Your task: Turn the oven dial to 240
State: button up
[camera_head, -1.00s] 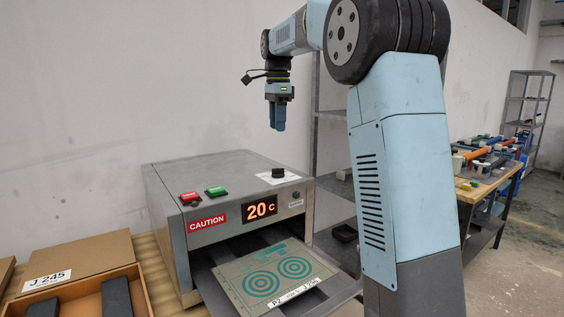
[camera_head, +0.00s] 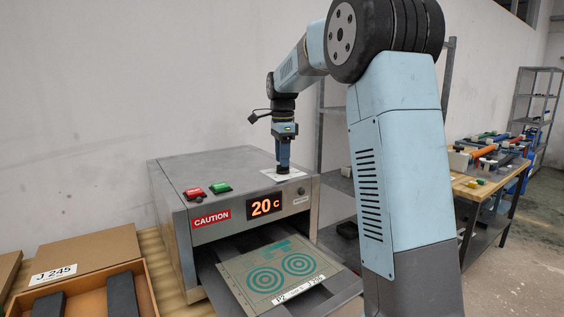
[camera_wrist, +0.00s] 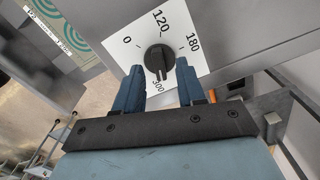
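The oven dial (camera_wrist: 158,58) is a black knob on a white plate (camera_wrist: 187,58) marked 0, 120, 180 and 300 in the wrist view. Its narrow grip runs roughly toward the 300 mark; I cannot read its exact setting. My gripper (camera_wrist: 158,77) is open, with one blue finger on each side of the knob and small gaps visible. In the head view, my gripper (camera_head: 283,164) points straight down at the dial on the oven's top right, hiding most of it. The oven (camera_head: 225,172) is a grey metal box, and its orange display (camera_head: 265,207) reads 20 C.
Red (camera_head: 193,193) and green (camera_head: 220,187) buttons sit on the oven top, left of the dial. A plate with green circles (camera_head: 240,273) lies on the tray below the display. An open box (camera_head: 150,290) stands at left.

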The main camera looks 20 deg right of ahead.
jog(key=shift+f, duration=0.9)
grip_shut()
